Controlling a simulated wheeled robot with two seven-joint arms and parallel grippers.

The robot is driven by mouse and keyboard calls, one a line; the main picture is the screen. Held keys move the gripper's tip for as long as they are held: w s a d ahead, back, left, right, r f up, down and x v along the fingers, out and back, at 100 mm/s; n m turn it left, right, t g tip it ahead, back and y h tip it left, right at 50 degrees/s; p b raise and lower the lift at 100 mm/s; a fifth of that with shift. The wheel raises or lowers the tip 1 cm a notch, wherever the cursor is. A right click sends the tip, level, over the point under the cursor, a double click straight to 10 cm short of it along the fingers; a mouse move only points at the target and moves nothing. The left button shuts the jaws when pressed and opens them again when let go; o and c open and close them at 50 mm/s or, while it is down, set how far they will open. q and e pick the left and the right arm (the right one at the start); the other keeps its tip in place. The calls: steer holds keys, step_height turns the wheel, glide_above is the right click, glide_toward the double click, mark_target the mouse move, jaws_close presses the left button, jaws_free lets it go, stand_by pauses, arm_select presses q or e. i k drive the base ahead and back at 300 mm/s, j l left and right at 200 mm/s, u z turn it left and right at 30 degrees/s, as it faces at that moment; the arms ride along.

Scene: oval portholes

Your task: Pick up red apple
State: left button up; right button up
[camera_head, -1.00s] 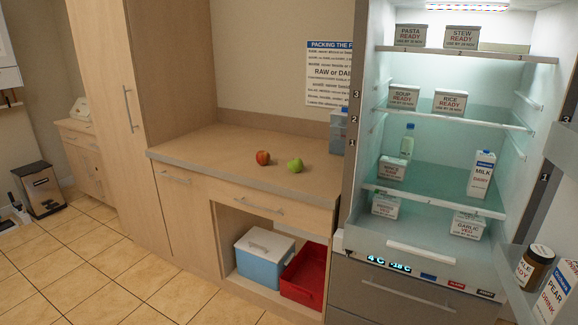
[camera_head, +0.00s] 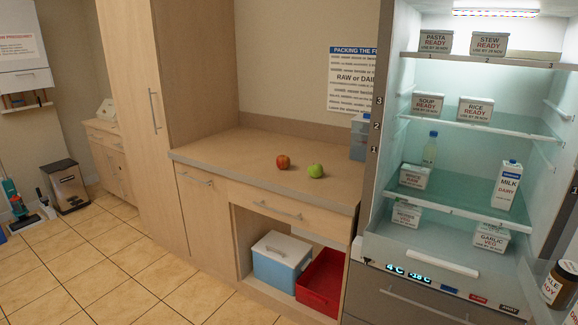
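The red apple (camera_head: 283,162) sits on the wooden countertop (camera_head: 230,159), near the middle of its surface. A green apple (camera_head: 316,171) sits just to its right, apart from it and a little closer to the front edge. Neither of my grippers shows in the head view.
An open fridge (camera_head: 455,235) with labelled boxes, a bottle and a milk carton (camera_head: 508,185) stands at right. A blue cool box (camera_head: 281,261) and a red crate (camera_head: 323,280) sit under the counter. A tall cabinet (camera_head: 165,120) stands at left. The tiled floor (camera_head: 110,265) in front is clear.

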mark_target(283, 161)
steer(key=i+j+z, duration=0.15)
steer(key=i, duration=0.25)
steer(key=i+j+z, duration=0.2)
steer(key=i, duration=0.2)
steer(key=i+j+z, duration=0.15)
steer(key=i, duration=0.2)
